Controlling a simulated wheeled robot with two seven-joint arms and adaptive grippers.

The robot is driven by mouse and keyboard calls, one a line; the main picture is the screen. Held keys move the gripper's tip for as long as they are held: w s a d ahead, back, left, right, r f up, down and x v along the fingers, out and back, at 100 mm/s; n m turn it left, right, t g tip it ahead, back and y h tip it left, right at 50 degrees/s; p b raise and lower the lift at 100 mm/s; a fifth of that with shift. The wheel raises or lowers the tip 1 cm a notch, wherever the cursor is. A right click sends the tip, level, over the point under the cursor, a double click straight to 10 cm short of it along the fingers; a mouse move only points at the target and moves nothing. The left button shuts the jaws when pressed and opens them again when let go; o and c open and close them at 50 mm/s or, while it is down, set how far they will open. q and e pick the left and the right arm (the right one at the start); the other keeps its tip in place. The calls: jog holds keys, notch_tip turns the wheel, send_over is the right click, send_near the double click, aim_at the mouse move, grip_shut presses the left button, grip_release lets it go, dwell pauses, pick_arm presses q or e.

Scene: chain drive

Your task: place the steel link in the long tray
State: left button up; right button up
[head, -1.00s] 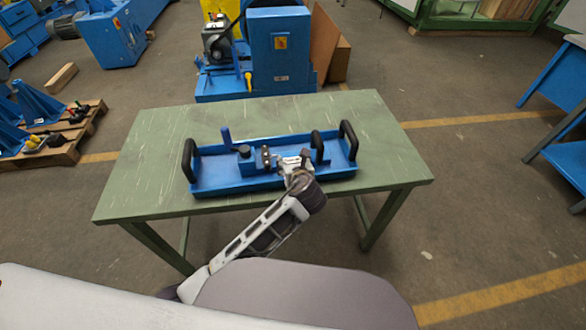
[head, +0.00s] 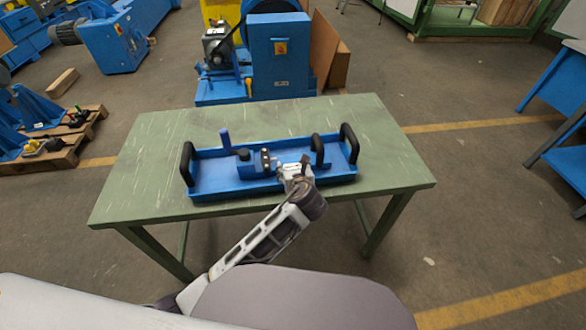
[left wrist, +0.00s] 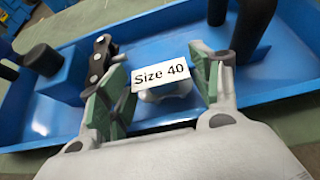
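The long tray (head: 215,184) is blue with black end handles and lies on the green table. My left gripper (head: 294,167) is at its near side, right of the middle. In the left wrist view the left gripper (left wrist: 160,80) is open, its green-padded fingers apart. A small pale grey metal piece (left wrist: 165,95), which looks like the steel link, lies between the fingers under a white "Size 40" label (left wrist: 161,74). I see gaps beside it; whether it rests on the tray floor I cannot tell. A dark chain piece (left wrist: 101,58) stands just beyond the left finger. The right gripper is not in view.

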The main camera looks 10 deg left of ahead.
pick_arm(q)
jog(key=o, duration=0.3)
jog(key=shift+r, duration=0.1)
